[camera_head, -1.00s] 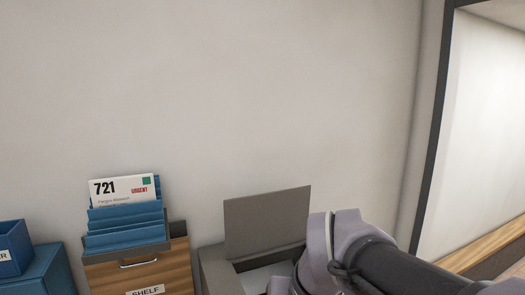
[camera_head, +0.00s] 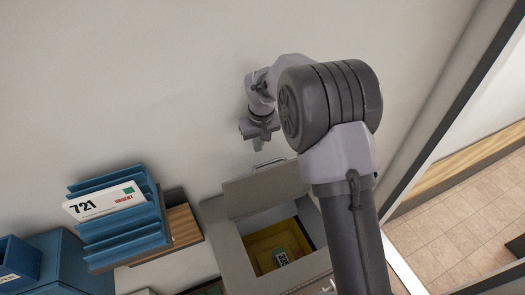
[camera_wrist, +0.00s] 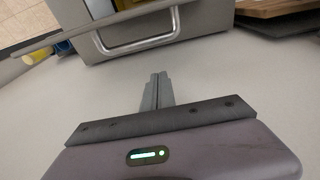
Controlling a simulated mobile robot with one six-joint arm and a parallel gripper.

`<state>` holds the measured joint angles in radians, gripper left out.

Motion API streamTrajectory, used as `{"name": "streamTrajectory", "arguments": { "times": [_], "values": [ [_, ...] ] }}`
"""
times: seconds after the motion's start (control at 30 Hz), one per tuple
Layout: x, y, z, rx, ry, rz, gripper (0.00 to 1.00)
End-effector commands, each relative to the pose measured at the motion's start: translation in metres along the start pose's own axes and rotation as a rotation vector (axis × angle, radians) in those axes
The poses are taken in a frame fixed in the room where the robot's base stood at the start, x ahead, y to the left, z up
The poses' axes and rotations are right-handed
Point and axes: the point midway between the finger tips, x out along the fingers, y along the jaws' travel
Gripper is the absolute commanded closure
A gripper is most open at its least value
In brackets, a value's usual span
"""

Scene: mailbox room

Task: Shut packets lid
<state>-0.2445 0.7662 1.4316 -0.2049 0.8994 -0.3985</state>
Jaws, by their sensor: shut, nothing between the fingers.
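The packets box (camera_head: 228,250) is a grey bin at the lower middle of the head view. Its lid (camera_head: 266,190) stands raised at the back, leaving the bin open. A metal handle (camera_head: 269,162) shows at the lid's upper edge, and a handle also shows in the wrist view (camera_wrist: 138,46). My gripper (camera_head: 258,146) is shut and empty, just above the lid near the wall. In the wrist view its closed fingertips (camera_wrist: 158,78) point toward the handle, apart from it.
Inside the bin lies a yellow thing (camera_head: 262,241) with a labelled item on it. To the left stand a blue letter rack (camera_head: 110,230) holding a 721 URGENT letter (camera_head: 103,202) and a wooden shelf unit (camera_head: 183,224). Open floor (camera_head: 460,225) lies at right.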

Motion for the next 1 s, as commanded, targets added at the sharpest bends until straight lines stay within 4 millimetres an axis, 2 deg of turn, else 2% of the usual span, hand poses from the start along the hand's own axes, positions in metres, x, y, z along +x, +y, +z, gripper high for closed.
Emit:
{"name": "streamTrajectory", "arguments": {
  "times": [0.13, 0.3, 0.43, 1.0],
  "values": [
    [0.03, 0.0, 0.0, -0.001, -0.002, 0.0, 1.0],
    [0.018, 0.0, 0.025, 0.0, 0.001, 0.0, 1.0],
    [0.016, 0.0, 0.035, 0.0, 0.001, -0.001, 1.0],
    [0.019, 0.0, 0.034, 0.0, 0.034, 0.0, 1.0]
  ]
}}
